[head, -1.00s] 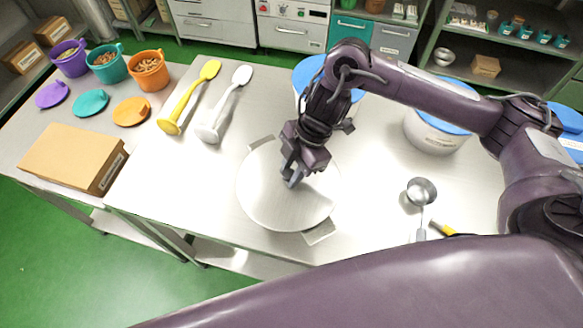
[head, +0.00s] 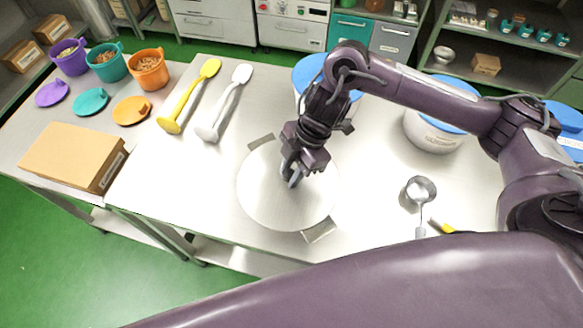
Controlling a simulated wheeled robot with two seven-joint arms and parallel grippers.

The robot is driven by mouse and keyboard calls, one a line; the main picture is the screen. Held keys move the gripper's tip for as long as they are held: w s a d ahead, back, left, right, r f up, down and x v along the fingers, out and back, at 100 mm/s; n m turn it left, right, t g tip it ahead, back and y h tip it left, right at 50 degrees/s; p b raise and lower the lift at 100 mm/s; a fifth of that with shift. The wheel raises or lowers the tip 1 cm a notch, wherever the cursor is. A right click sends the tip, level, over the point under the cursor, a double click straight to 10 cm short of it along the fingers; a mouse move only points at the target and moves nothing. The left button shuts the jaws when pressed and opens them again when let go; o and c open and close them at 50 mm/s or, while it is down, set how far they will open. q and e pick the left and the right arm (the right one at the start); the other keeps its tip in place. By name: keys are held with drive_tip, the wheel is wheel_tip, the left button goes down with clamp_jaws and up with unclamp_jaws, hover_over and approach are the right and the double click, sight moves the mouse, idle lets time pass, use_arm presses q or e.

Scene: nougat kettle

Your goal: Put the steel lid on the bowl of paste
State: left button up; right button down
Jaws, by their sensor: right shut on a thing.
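The steel lid (head: 270,205) is a round, pale metal disc in the middle of the steel table. It appears to lie over a bowl with two flat handles (head: 320,231); the bowl's inside and any paste are hidden beneath it. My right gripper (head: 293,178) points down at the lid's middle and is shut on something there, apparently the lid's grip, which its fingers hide. I cannot tell whether the lid rests fully on the rim. My left gripper is not in view.
A yellow spatula (head: 188,97) and a white spatula (head: 224,103) lie behind left. A ladle (head: 420,192) lies at the right. White tubs with blue lids (head: 433,130) stand behind. Coloured cups (head: 149,70) and a cardboard box (head: 74,157) stand at the left.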

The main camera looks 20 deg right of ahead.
drive_tip(key=c, duration=0.5)
unclamp_jaws()
drive_tip(key=shift+r, duration=0.15)
drive_tip(key=shift+r+p, duration=3.4)
drive_tip(key=shift+p, duration=0.1)
drive_tip(key=shift+s+f, duration=0.1)
